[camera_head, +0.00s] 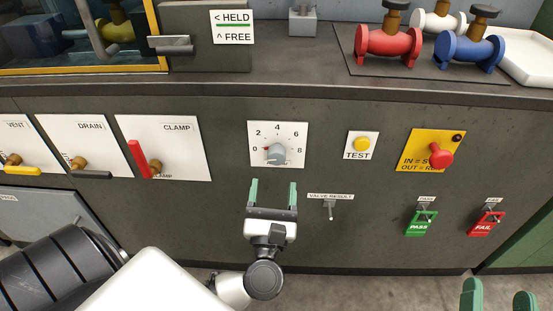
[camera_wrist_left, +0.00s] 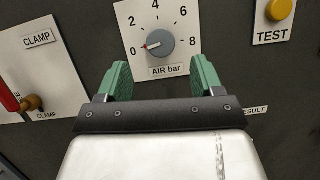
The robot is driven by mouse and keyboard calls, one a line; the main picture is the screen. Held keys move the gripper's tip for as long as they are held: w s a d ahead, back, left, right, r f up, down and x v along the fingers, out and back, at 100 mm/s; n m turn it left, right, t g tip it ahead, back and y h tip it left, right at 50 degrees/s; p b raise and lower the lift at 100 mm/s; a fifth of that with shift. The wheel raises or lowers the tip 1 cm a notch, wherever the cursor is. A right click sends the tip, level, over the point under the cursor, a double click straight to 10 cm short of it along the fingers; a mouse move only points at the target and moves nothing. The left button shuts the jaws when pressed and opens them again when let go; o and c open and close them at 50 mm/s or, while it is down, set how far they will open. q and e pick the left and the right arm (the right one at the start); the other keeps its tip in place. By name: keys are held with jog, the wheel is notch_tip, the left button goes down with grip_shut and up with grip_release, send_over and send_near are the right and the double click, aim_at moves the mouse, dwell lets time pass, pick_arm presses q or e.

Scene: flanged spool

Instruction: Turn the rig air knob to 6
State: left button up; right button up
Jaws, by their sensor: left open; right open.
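The air knob (camera_head: 277,154) is a grey round knob on a white dial plate (camera_head: 293,131) marked 0 to 8. In the left wrist view the knob (camera_wrist_left: 160,44) has a red mark on its left side, pointing close to 0, and the plate reads "AIR bar". My left gripper (camera_head: 272,186) is open and empty just below the dial. In the left wrist view its green fingers (camera_wrist_left: 162,76) stand to either side of and below the knob, not touching it. My right gripper (camera_head: 498,298) is open at the bottom right corner, with only its fingertips showing.
To the left are the clamp panel with its red lever (camera_head: 138,158) and the drain panel (camera_head: 87,138). To the right are the yellow TEST button (camera_head: 362,144) and a red stop knob (camera_head: 440,156). The valve result toggle (camera_head: 331,208) sits close right of my left gripper.

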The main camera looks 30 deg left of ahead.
aim_at(276, 160)
pick_arm(q)
jog(key=x, duration=0.7)
jog(key=shift+w+a+r, duration=0.15)
jog(key=shift+w, duration=0.2)
jog(key=shift+c, duration=0.5)
